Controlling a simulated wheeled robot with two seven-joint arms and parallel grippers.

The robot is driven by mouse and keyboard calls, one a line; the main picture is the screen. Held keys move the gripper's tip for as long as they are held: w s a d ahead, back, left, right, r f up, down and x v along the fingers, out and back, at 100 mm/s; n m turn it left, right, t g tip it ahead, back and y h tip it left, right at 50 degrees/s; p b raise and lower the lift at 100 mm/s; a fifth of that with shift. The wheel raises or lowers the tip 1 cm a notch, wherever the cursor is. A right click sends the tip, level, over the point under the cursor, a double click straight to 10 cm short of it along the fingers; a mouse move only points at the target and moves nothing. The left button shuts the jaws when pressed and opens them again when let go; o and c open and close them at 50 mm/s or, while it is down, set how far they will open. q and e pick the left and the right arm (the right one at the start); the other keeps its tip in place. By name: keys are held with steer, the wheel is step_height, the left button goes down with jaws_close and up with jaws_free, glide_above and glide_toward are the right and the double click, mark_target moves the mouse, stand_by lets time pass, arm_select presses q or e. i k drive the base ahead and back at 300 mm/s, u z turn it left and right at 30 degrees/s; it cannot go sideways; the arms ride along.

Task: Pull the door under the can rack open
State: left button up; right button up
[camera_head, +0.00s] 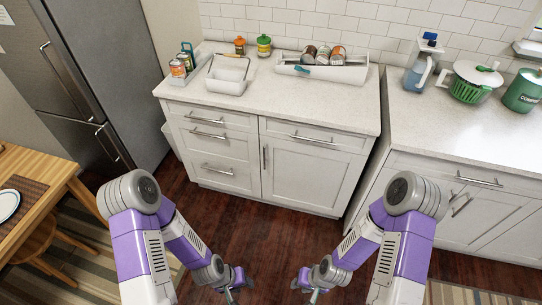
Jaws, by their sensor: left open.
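A white rack (345,77) with several cans (323,55) lying in it stands on the counter at the back. Below it, under a drawer, is a white cabinet door (312,176). The door is shut flush with the cabinet front. Its upright metal handle (265,158) is on its left edge. My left gripper (238,289) is open and empty, low over the floor in front of the cabinet. My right gripper (314,292) is also low over the floor, to its right. It is small and partly hidden, so its jaw opening is unclear. Neither touches the door.
Three drawers (215,150) are left of the door, all shut. A second cabinet (480,200) stands to the right, a fridge (95,70) to the left. A wooden table (40,165) is at the far left. The floor (265,225) before the door is clear.

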mark_target(316, 178)
steer(key=u, duration=0.05)
steer(key=i, duration=1.05)
steer(key=u, duration=0.6)
